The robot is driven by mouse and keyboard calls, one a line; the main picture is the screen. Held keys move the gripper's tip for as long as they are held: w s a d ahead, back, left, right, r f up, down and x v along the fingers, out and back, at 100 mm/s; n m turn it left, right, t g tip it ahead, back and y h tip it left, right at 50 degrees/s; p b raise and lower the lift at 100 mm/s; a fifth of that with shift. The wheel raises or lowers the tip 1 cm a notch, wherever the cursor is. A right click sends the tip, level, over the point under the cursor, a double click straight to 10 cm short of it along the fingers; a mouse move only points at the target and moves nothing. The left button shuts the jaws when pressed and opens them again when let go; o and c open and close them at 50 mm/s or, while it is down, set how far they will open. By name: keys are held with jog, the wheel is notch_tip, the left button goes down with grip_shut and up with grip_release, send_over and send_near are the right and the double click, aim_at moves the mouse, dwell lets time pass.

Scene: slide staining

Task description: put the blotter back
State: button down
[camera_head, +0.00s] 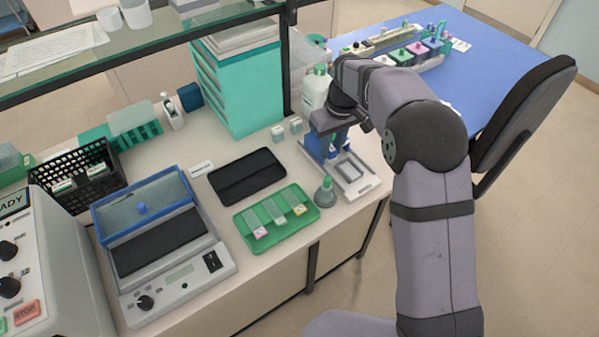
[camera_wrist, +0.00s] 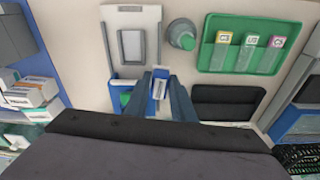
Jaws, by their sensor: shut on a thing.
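My gripper (camera_head: 336,137) points down over the back end of a white tray (camera_head: 365,187) at the bench's right side. In the wrist view, my gripper (camera_wrist: 162,92) is shut on a small blue-and-white piece (camera_wrist: 159,86), which looks like the blotter. Its lower part is hidden by the fingers. A blue holder (camera_wrist: 122,88) with something green in it stands just beside the held piece. A pale pad in a grey frame (camera_wrist: 131,44) lies on the tray. I cannot tell whether the held piece touches the tray.
A grey-green conical bottle (camera_head: 325,193) stands beside the tray. A green tray with several slides (camera_head: 240,222) and a dark mat (camera_head: 247,176) lie left of it.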

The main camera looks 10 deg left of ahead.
jog(key=w+a+n+b, duration=0.1)
jog(key=w+a+b, duration=0.1)
jog(key=a, duration=0.6)
jog(key=shift+w+a+f+b, duration=0.2)
jog(key=shift+a+b, duration=0.1)
jog(key=shift+b, duration=0.05)
jog(key=shift+f+p, duration=1.5)
jog(key=shift+f, duration=3.5)
jog(key=shift+f, duration=0.2)
jog(key=c, duration=1.5)
grip_release()
jog(key=shift+r, duration=0.1)
